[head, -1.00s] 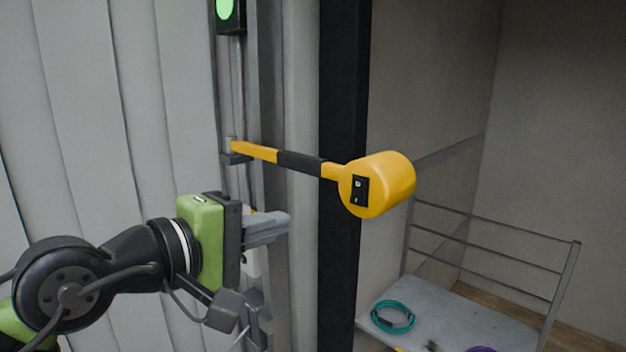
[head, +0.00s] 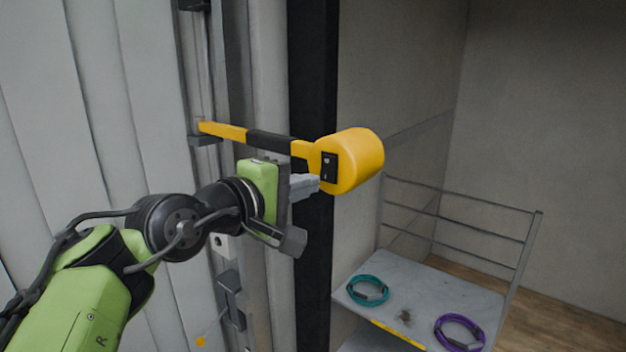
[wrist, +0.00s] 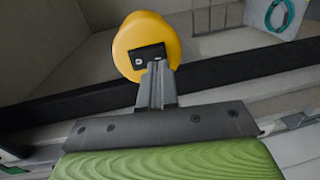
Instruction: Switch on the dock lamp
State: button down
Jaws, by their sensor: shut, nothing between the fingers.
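The dock lamp is a yellow cylindrical head (head: 358,160) on a yellow arm with a black sleeve (head: 270,144), fixed to the door frame at left. A black rocker switch (head: 329,167) sits on the flat face of the head, toward my gripper. My gripper (head: 313,184) is shut and empty, its fingertips at or very close to the lower left part of the switch. In the wrist view the lamp head (wrist: 150,28) is straight ahead, and the fingertips (wrist: 156,68) cover the lower part of the switch (wrist: 148,53). I cannot tell whether they touch. No glow shows on the lamp.
A grey cart (head: 425,285) with a wire rail stands beyond the opening at lower right, carrying a teal cable coil (head: 368,290) and a purple one (head: 459,332). A black door post (head: 308,240) stands behind my gripper. Wall boxes (head: 231,298) are below it.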

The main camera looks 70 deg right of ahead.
jog(key=x, duration=0.2)
jog(key=shift+s+d, duration=0.1)
jog(key=shift+d, duration=0.2)
jog(key=shift+a, duration=0.1)
jog(key=shift+f+b, duration=0.3)
jog(key=shift+b, duration=0.35)
jog(key=shift+s+r+h, duration=0.1)
jog(key=shift+r+h, duration=0.1)
jog(key=shift+h, duration=0.2)
jog(key=shift+f, duration=0.2)
jog(key=f+b+v, duration=0.2)
jog(key=v, duration=1.1)
jog(key=shift+w+a+f, duration=0.2)
jog(key=shift+w+a, duration=0.05)
jog(key=shift+w, duration=0.2)
